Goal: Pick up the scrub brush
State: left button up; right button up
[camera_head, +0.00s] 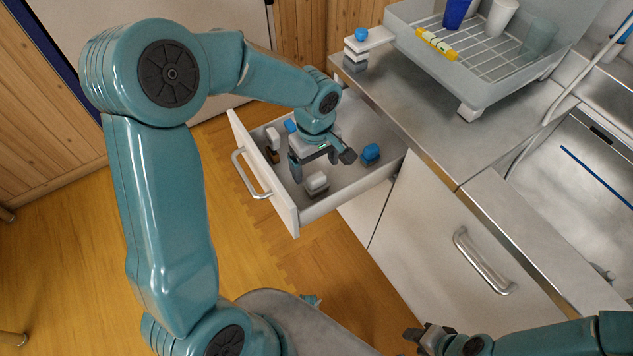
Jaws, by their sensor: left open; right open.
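I cannot tell for certain which item is the scrub brush. A small white item with a brown part (272,143) stands near the front left inside the open drawer (287,213). A white and grey block (316,183) and a blue item (370,153) also lie in the drawer. My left gripper (321,165) is open over the drawer, above and behind the white and grey block, with nothing visible between its fingers. It partly hides the drawer floor. My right gripper (426,334) is open and empty at the bottom, away from the drawer, low before the cabinet.
A metal counter (425,115) holds a grey dish rack (470,92) with cups and a yellow item (437,44). A stack with a blue knob (361,35) stands at its corner. A sink (585,180) is at right. The wooden floor (245,240) before the drawer is clear.

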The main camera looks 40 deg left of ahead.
aim_at(317, 176)
pick_arm(q)
jog(key=shift+s+d+f, duration=0.1)
jog(key=shift+d+f, duration=0.05)
jog(key=shift+f, duration=0.45)
notch_tip(317, 176, down, 5)
jog(key=shift+s+d+r, duration=0.1)
jog(key=shift+d, duration=0.05)
jog(key=c, duration=1.2)
jog(key=shift+o, duration=0.2)
notch_tip(317, 176, up, 20)
jog(key=p, duration=0.2)
